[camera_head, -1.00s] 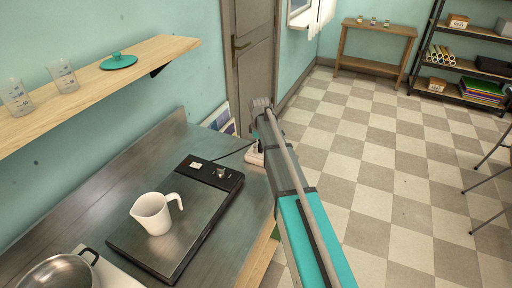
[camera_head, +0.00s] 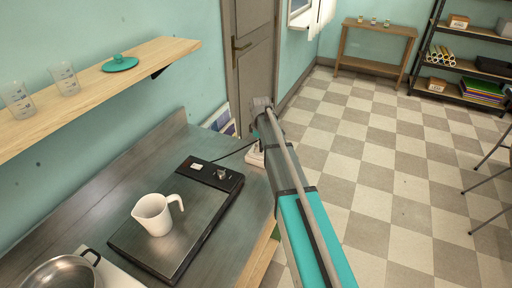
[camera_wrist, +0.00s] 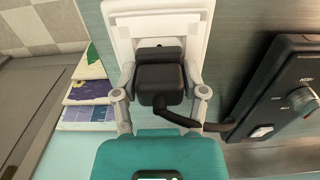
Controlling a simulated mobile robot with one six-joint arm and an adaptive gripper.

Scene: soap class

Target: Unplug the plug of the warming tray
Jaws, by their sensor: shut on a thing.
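In the wrist view, a black plug (camera_wrist: 160,82) sits between the two grey fingers of my gripper (camera_wrist: 160,68), which is shut on it. The plug is against a white socket block (camera_wrist: 120,20); I cannot tell whether its prongs are fully in. Its black cord (camera_wrist: 185,118) runs right to the warming tray (camera_wrist: 280,85). In the head view, the warming tray (camera_head: 150,250) is a flat dark plate with a black control strip, on the counter. The socket block (camera_head: 255,156) shows partly behind my arm; the plug is hidden there.
A white jug (camera_head: 153,217) stands on the tray. A steel pan (camera_head: 60,273) is at lower left. A wooden shelf (camera_head: 150,52) with two beakers and a teal item hangs above the counter (camera_head: 120,165). Colourful booklets (camera_wrist: 88,95) lie beside the socket block.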

